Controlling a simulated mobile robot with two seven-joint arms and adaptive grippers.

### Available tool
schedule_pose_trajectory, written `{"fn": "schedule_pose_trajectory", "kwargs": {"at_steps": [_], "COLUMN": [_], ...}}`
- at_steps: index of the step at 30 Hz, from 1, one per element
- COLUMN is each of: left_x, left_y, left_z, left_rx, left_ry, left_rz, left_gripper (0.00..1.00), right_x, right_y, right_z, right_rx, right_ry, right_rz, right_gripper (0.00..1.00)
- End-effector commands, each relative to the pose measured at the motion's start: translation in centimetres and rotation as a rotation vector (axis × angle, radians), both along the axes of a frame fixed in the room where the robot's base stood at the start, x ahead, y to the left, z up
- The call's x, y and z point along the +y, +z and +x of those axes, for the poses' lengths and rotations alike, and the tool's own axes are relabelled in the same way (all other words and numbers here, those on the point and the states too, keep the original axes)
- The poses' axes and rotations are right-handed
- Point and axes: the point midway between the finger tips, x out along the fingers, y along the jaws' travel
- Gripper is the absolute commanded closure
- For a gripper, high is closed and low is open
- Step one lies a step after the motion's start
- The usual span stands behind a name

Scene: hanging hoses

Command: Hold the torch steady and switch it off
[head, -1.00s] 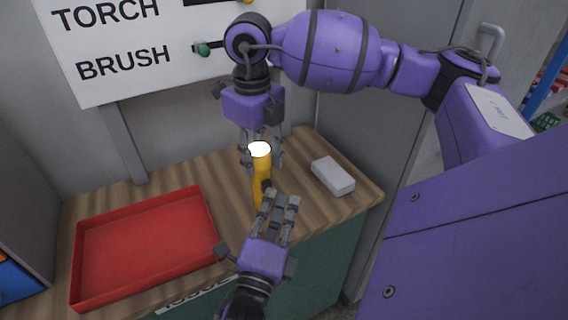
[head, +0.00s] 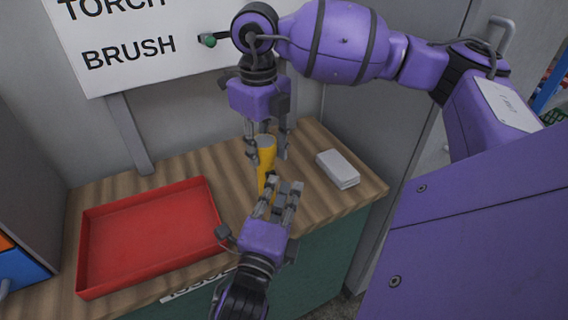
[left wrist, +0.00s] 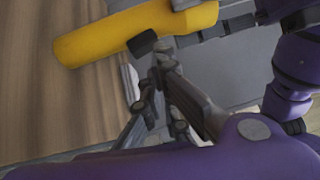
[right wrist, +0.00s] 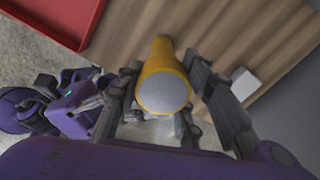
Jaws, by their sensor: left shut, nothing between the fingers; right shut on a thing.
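The yellow torch (head: 266,165) stands upright above the wooden bench, its lens end up and now grey and unlit. My right gripper (head: 267,152) comes from above and is shut on the torch near its head; in the right wrist view the fingers flank the torch (right wrist: 163,88). My left gripper (head: 282,186) is below, shut and empty, its fingertips at the torch's lower body. In the left wrist view the torch (left wrist: 135,32) lies across the top, with a dark switch-like block (left wrist: 142,42) on its side close to the left fingertips (left wrist: 160,50). Contact there is unclear.
A red tray (head: 150,236) sits on the bench to the left. A grey-white box (head: 338,169) lies on the bench (head: 312,201) to the right. A white board (head: 130,45) with TORCH and BRUSH labels and a green-tipped peg (head: 208,40) is behind.

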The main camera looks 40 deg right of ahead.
Motion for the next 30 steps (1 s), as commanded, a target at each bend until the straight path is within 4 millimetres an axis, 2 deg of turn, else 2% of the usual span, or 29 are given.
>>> {"fn": "schedule_pose_trajectory", "kwargs": {"at_steps": [7,13,15,21,25,30], "left_x": [0.1,0.9,2.7,6.3,8.0,9.0], "left_y": [0.1,1.0,1.1,1.9,2.3,2.5], "left_z": [-0.8,-4.3,-4.9,-7.3,-8.3,-9.0], "left_rx": [0.0,0.004,0.0,0.001,0.001,0.0], "left_ry": [-0.001,0.0,0.001,0.0,0.0,0.0], "left_rz": [0.0,0.0,0.003,0.003,0.002,0.001], "left_gripper": [1.0,1.0,1.0,1.0,1.0,1.0], "right_x": [0.0,0.0,0.0,0.0,0.0,0.0], "right_y": [0.0,0.0,0.0,0.0,0.0,0.0], "right_z": [0.0,0.0,0.0,0.0,0.0,0.0], "right_rx": [-0.001,-0.001,-0.001,-0.001,-0.001,-0.001], "right_ry": [0.0,0.0,0.0,0.0,0.0,0.0], "right_rz": [0.0,0.0,0.0,0.0,0.0,0.0], "right_gripper": [0.97,0.97,0.97,0.97,0.97,0.97]}}
